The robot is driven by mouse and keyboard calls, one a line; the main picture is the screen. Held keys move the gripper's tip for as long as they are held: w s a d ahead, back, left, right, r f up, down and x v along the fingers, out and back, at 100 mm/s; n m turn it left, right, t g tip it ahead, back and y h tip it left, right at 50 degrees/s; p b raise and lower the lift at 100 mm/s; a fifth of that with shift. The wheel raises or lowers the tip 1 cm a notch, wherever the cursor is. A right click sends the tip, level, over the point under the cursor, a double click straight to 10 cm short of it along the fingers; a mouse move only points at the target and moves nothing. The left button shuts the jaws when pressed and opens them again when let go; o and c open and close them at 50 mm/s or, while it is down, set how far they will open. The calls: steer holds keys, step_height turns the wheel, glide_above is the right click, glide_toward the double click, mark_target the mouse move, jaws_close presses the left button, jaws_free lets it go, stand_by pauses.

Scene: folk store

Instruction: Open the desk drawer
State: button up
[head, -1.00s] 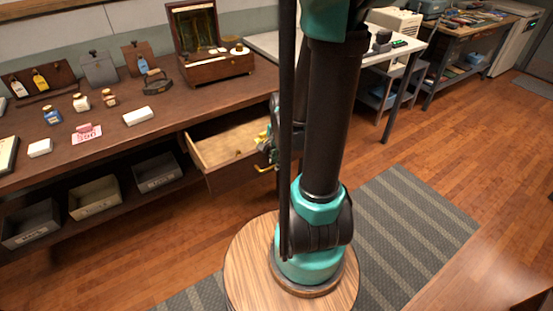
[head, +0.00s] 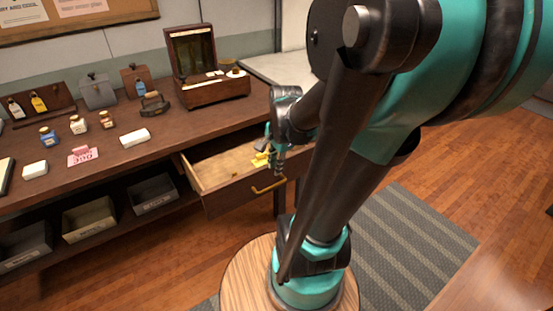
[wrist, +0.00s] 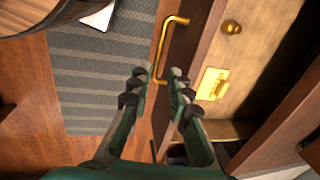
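The desk drawer (head: 228,192) is pulled out from under the wooden desk top, and its pale inside shows. Its brass handle (head: 270,185) is on the front; in the wrist view the handle (wrist: 163,48) lies just beyond my fingertips. My gripper (wrist: 156,76) is open, with a gap between its two fingers and nothing seen held. In the head view my gripper (head: 279,165) is above the right part of the open drawer, near the handle. It appears apart from the handle. Inside the drawer are a brass plate-like item (wrist: 212,84) and a round brass knob-like item (wrist: 232,27).
The desk top (head: 105,160) holds an open wooden box (head: 210,85), several small bottles and a pink price card (head: 82,156). Grey and beige bins (head: 90,219) stand on the shelf below. A striped mat (head: 400,240) lies on the floor at right.

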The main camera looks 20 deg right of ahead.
steer(key=shift+s+r, duration=0.15)
steer(key=shift+r, duration=0.6)
steer(key=shift+s+r, duration=0.15)
steer(key=shift+r, duration=0.55)
steer(key=shift+f, duration=0.1)
steer(key=s+a+f+n+t, duration=0.2)
steer(key=f+n, duration=0.5)
steer(key=n, duration=0.7)
steer(key=shift+s+a+f+n+h, duration=0.2)
steer(key=shift+s+a+n+h, duration=0.15)
steer(key=shift+s+a, duration=0.3)
